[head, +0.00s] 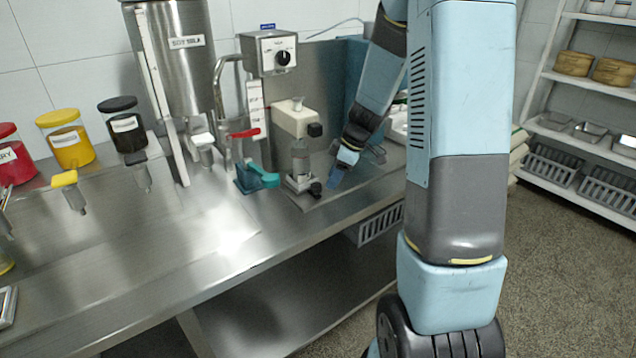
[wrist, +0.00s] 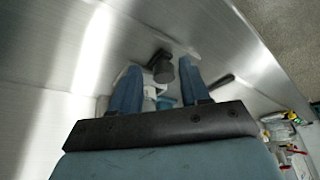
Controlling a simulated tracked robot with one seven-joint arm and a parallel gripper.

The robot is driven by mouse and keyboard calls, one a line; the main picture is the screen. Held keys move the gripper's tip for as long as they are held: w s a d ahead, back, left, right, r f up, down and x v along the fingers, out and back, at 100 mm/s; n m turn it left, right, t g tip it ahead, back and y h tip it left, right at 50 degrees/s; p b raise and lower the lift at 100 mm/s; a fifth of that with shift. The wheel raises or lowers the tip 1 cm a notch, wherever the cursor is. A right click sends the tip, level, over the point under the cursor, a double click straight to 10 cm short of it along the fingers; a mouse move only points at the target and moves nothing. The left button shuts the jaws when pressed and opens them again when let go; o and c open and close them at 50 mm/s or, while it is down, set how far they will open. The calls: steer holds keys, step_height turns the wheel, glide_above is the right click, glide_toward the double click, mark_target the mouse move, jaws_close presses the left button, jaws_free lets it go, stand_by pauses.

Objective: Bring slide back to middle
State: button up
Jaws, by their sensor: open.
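A small cream bench instrument (head: 297,118) stands on the steel counter, with a black knob (head: 315,130) on its upper right side. Below its head is a low metal slide base (head: 298,184) carrying a small clear vessel (head: 299,160). A second black knob (head: 316,189) sticks out at the base's front right. My gripper (head: 335,183) is low over the counter, just right of that lower knob. In the wrist view my gripper (wrist: 160,72) is open, with a dark round knob (wrist: 164,71) showing between its blue fingers. I cannot tell whether the fingers touch it.
A teal-handled block (head: 250,178) and a red-handled valve (head: 245,133) stand left of the instrument. A steel soy milk hopper (head: 185,70) and a control box (head: 275,52) rise behind. A shelf rack (head: 580,130) stands at the right.

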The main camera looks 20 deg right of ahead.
mark_target(317, 185)
steer(key=a, duration=0.1)
steer(key=w+a+f, duration=0.1)
steer(key=a, duration=0.1)
steer(key=shift+w+a+f, duration=0.15)
steer(key=shift+w+a, duration=0.2)
steer(key=shift+w, duration=0.05)
steer(key=shift+x, duration=0.8)
jaws_close()
